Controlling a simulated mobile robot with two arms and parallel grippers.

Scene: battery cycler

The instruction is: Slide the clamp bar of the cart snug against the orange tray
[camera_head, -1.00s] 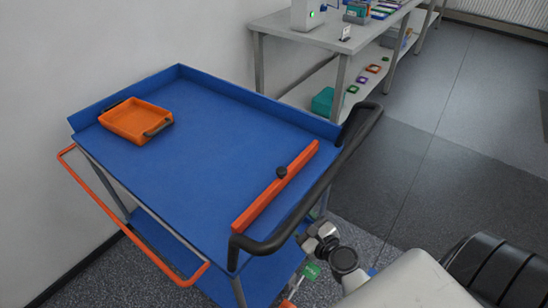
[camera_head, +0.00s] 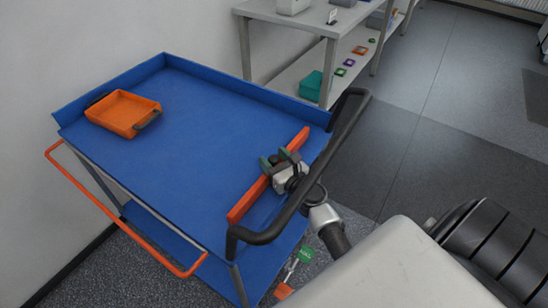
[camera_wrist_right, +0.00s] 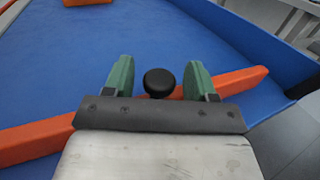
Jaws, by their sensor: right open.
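The orange tray (camera_head: 124,113), with dark handles, sits at the far left corner of the blue cart top. Its edge also shows at the top of the right wrist view (camera_wrist_right: 88,2). The orange clamp bar (camera_head: 246,201) lies across the cart near the black push handle, well apart from the tray. A black knob (camera_wrist_right: 159,82) stands on the bar. My right gripper (camera_head: 279,157) is over the bar's middle. In the right wrist view its green fingertips (camera_wrist_right: 159,80) are open, one on each side of the knob. My left gripper is not in view.
The blue cart top (camera_head: 195,140) is bare between tray and bar, with raised edges along the far sides. The black push handle (camera_head: 300,190) runs close by my right arm. An orange rail (camera_head: 120,210) is on the left. A workbench (camera_head: 310,20) stands behind.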

